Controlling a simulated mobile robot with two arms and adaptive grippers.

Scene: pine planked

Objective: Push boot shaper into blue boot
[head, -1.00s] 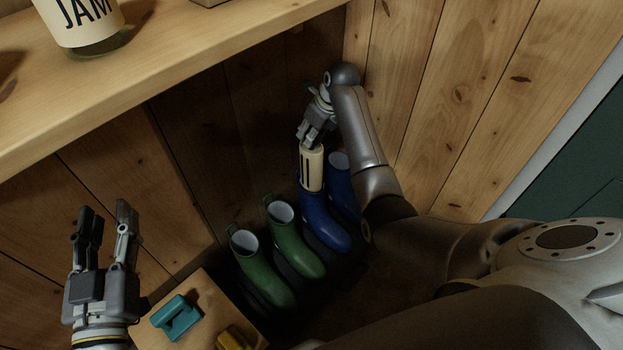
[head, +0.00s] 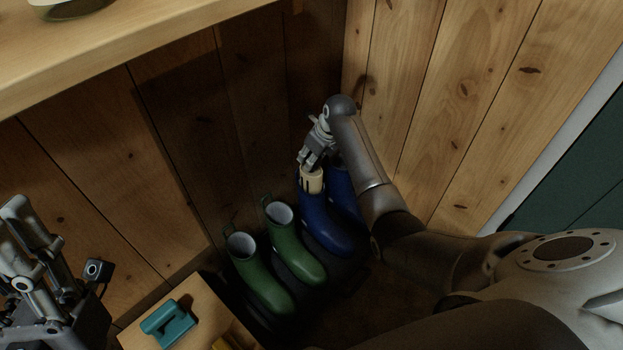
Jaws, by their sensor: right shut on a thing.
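The cream boot shaper (head: 311,181) stands in the opening of a blue boot (head: 322,226). Most of its length is inside the shaft and a short part shows above the rim. My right gripper (head: 308,163) is shut on the top of the shaper, directly above the boot. A second blue boot (head: 344,190) stands just to the right, partly hidden by my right arm. My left gripper (head: 30,235) is at the left edge, away from the boots. Its fingers are partly cut off and their opening is unclear.
Two green boots (head: 262,277) stand left of the blue ones. A small wooden surface (head: 200,300) at the lower left carries a teal object (head: 168,323) and a yellow one (head: 226,343). A shelf (head: 130,45) overhangs at upper left. Plank walls close in the corner.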

